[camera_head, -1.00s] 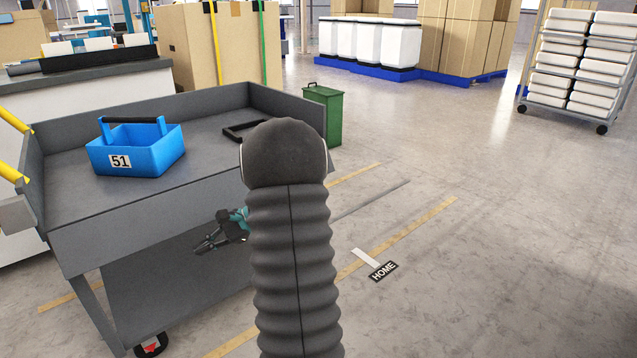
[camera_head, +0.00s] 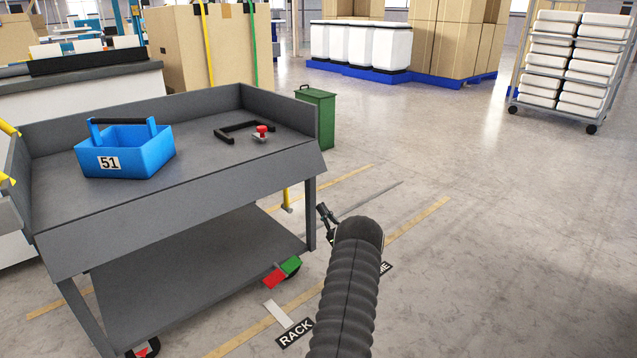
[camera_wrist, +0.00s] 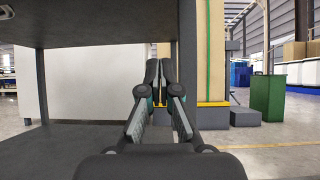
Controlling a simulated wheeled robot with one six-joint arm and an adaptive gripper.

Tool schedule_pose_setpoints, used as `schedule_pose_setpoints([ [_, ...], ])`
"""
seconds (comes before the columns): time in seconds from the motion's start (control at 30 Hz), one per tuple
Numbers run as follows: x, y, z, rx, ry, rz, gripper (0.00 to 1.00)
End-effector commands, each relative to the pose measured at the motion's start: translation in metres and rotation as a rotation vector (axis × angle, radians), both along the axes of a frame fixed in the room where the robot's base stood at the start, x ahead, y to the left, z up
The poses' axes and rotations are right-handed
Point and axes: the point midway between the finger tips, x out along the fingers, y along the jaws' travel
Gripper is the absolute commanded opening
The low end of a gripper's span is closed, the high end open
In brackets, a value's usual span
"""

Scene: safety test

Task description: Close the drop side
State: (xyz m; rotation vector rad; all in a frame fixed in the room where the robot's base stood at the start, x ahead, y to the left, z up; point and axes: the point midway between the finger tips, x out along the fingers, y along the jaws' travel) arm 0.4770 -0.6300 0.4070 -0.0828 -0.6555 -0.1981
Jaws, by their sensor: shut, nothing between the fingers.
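The grey cart (camera_head: 75,165) stands at left with raised walls at its back and ends. Its drop side (camera_head: 185,200) is the long front panel; it hangs down and slants outward below the deck edge. My gripper (camera_head: 322,210) is shut and empty, beside the cart's right front leg and below the panel's right end; my arm partly hides it. In the wrist view my gripper (camera_wrist: 160,68) points forward with its fingers together, under the cart's dark top (camera_wrist: 90,25) and in front of a leg (camera_wrist: 187,60). I cannot tell whether it touches anything.
A blue tote (camera_head: 128,150), a black bracket (camera_head: 243,132) and a red knob (camera_head: 262,131) are on the deck. A red and green pedal (camera_head: 282,272) is low at the right leg. A green bin (camera_head: 318,118) stands behind. The floor at right is clear.

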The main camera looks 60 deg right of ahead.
Motion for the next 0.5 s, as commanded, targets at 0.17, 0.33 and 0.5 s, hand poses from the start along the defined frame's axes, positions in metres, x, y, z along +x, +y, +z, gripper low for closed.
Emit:
schedule_pose_setpoints([
  [0.17, -0.005, -0.009, 0.011, 0.002, -0.056, -0.025, 0.00],
  [0.33, 0.011, -0.012, 0.025, -0.001, -0.057, -0.025, 0.00],
  [0.5, 0.034, -0.017, 0.045, -0.001, -0.056, -0.023, 0.00],
])
